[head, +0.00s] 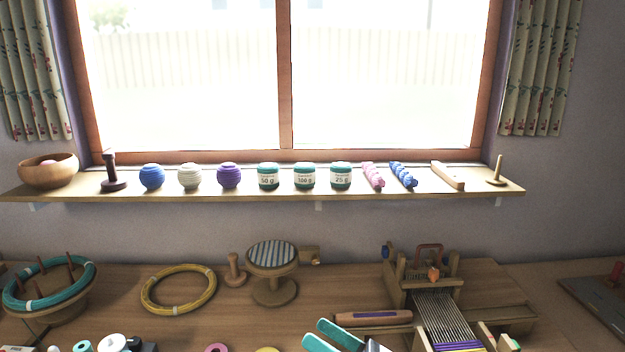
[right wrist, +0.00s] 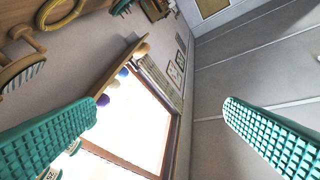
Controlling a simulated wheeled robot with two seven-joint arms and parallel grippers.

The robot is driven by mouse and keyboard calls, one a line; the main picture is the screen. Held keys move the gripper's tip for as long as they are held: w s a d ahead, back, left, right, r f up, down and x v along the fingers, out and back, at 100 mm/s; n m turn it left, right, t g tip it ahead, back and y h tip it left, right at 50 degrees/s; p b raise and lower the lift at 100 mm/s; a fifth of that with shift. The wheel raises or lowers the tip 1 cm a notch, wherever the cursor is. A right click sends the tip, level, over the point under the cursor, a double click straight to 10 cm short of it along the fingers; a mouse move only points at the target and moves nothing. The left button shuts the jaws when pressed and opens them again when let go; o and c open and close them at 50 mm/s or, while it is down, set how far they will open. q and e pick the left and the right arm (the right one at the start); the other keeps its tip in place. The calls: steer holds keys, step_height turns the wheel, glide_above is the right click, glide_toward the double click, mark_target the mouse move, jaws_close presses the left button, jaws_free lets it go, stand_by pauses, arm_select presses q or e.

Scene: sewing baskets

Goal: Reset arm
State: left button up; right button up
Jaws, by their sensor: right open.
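My right gripper (head: 329,336) shows at the bottom edge of the head view, its teal fingers pointing up and left above the table. In the right wrist view the two ribbed teal fingers of the right gripper (right wrist: 161,107) stand wide apart with nothing held between them. Behind them that view shows the window, wall and shelf at a tilt. Most of the right arm is cut off below the head view. My left gripper is not in either view.
A shelf (head: 320,196) under the window holds balls, jars and a wooden bowl (head: 48,172). On the table are a yellow hoop (head: 179,310), a striped cushion stand (head: 272,255), a small loom (head: 440,310) and a teal ring (head: 48,303). Small items crowd the front edge.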

steer(key=w+d+m+t+h, duration=0.2)
steer(key=d+m+t+h, duration=0.6)
steer(key=m, duration=0.6)
steer(key=s+d+f+m+g+h, duration=0.35)
steer(key=d+f+m+h, duration=0.55)
steer(key=f+m+h, duration=0.65)
steer(key=s+f+m+g+y, duration=0.2)
steer(key=s+f+m+g, duration=0.15)
steer(key=s, duration=0.35)
steer(key=s+d+f+m+g+y, duration=0.1)
steer(key=s+f+m+g, duration=0.25)
steer(key=s, duration=0.35)
steer(key=s+f+m+g+y, duration=0.2)
steer(key=s+f+m+g, duration=0.15)
steer(key=s, duration=0.35)
step_height(320, 180, down, 25)
steer(key=g, duration=0.2)
steer(key=s+d+f+n, duration=0.1)
steer(key=s+d+f, duration=0.2)
steer(key=s+f, duration=1.3)
steer(key=shift+s+f+g+h, duration=0.35)
steer(key=shift+s+f+g, duration=0.05)
steer(key=shift+f, duration=0.1)
